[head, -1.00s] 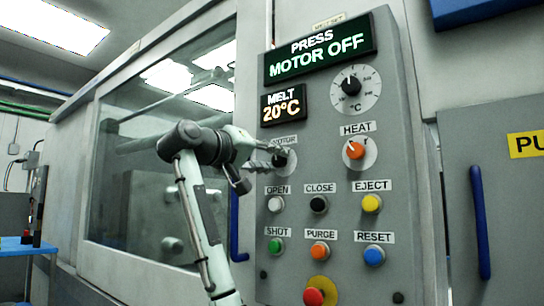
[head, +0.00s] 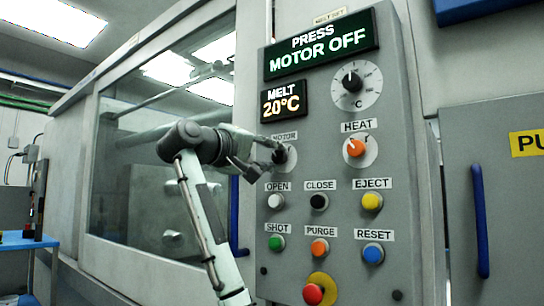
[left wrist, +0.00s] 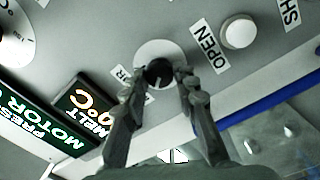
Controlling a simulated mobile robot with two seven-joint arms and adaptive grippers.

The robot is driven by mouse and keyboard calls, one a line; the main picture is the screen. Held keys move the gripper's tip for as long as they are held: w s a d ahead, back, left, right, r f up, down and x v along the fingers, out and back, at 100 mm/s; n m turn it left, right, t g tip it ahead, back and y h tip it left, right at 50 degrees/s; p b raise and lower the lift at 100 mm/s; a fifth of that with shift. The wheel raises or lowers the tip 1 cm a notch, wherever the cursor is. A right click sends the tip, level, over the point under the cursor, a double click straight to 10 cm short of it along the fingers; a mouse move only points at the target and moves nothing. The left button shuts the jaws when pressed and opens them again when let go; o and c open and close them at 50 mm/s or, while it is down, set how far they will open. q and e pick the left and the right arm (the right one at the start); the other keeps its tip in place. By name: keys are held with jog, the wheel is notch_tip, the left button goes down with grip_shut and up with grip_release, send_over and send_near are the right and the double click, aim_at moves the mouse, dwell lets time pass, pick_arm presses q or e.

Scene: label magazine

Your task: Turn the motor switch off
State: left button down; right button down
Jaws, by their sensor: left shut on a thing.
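The motor switch (head: 289,157) is a dark round knob on a pale disc, under the MOTOR label on the grey control panel (head: 341,210). In the left wrist view the knob (left wrist: 158,73) sits between my two fingers, with a light pointer mark on its face. My left gripper (head: 277,152) reaches it from the left and is shut on it; its fingers (left wrist: 160,80) hide the knob's sides. The green display (head: 320,47) above reads PRESS MOTOR OFF. My right gripper is not in view.
The orange HEAT knob (head: 355,147) is to the right of the motor switch. Below are the OPEN button (head: 275,201), the CLOSE button (head: 319,201) and several others. A red button (head: 313,293) is at the bottom. A blue handle (head: 235,222) stands left of the panel.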

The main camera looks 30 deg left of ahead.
pick_arm(q)
jog(key=c, duration=1.2)
grip_release()
jog(key=shift+s, duration=0.1)
jog(key=s, duration=0.4)
jog(key=s+a, duration=0.1)
jog(key=s, duration=0.6)
jog(key=shift+s+a+f, duration=0.2)
jog(key=shift+s+a, duration=0.15)
jog(key=shift+a, duration=0.05)
